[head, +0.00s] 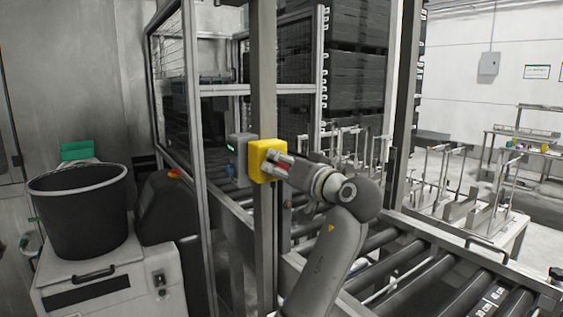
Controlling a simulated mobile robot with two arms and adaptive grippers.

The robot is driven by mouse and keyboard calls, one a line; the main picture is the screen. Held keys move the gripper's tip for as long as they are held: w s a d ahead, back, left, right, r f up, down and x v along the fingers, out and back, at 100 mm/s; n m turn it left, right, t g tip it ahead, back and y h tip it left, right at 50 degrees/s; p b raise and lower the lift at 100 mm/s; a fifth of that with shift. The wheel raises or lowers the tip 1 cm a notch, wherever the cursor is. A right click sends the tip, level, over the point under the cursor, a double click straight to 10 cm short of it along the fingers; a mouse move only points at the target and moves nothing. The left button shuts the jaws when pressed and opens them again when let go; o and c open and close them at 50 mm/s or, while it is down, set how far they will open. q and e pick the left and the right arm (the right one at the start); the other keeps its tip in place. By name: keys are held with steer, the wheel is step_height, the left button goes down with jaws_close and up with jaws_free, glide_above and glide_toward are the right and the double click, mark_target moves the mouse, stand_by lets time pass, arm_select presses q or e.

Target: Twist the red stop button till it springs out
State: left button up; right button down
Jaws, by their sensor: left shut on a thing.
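A yellow stop-button box (258,160) is fixed to a grey upright post in the middle of the head view. The red stop button (278,171) is on the side of the box facing my arm, and only bits of red show between the fingers. My left gripper (280,162) is at the button, its fingers pointing left toward the box, shut on the button. The fingers hide most of the button, so how far it stands out cannot be told. My right gripper is not in view.
A roller conveyor (420,270) runs below and to the right of my left arm. The post (264,90) and fence frame stand close beside the gripper. A black bucket (80,215) sits on a machine at left; a small grey box (241,150) is behind the post.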

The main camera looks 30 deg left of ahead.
arm_select(q)
steer(key=m+p, duration=0.1)
steer(key=m, duration=0.1)
steer(key=shift+d+r+m+p, duration=0.1)
steer(key=shift+r+m+p, duration=0.1)
steer(key=shift+m+p, duration=0.5)
steer(key=shift+m, duration=0.3)
steer(key=shift+f, duration=0.1)
steer(key=o, duration=1)
steer(key=shift+f, duration=0.1)
steer(key=shift+o, duration=0.2)
steer(key=v, duration=1.1)
steer(key=shift+s+d, duration=0.15)
steer(key=shift+d, duration=0.2)
